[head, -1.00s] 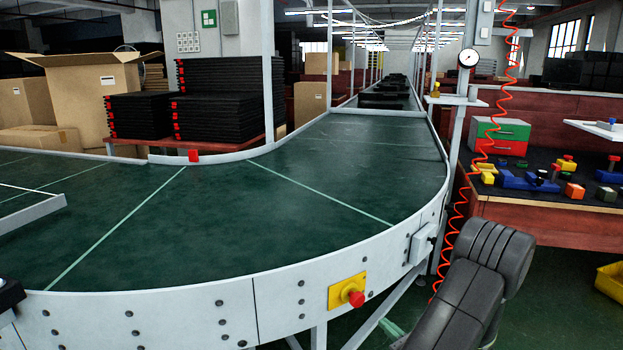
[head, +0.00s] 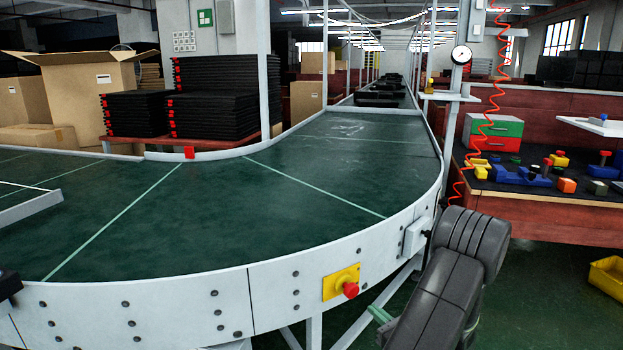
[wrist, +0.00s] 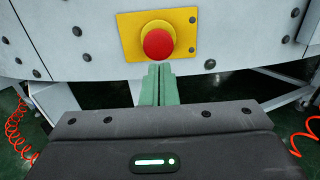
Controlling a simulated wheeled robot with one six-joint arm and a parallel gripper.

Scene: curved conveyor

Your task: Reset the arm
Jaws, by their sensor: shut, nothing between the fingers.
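My arm (head: 440,295) reaches in at the lower right of the head view, bent at a dark grey joint. My gripper (wrist: 158,70) shows in the wrist view with its two green fingers pressed together and nothing between them. Its tips appear just below a red button (wrist: 158,41) on a yellow plate (wrist: 130,37); I cannot tell whether they touch it. In the head view the button (head: 350,289) sits on the conveyor's white side wall, and only a bit of green finger (head: 380,315) shows left of my arm, which hides the rest.
The curved conveyor (head: 230,220) fills the left and middle; its belt is bare nearby. A red workbench (head: 560,216) with coloured parts stands right. A red coiled hose (head: 489,115) hangs beside it. A yellow bin (head: 606,275) is on the floor at far right.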

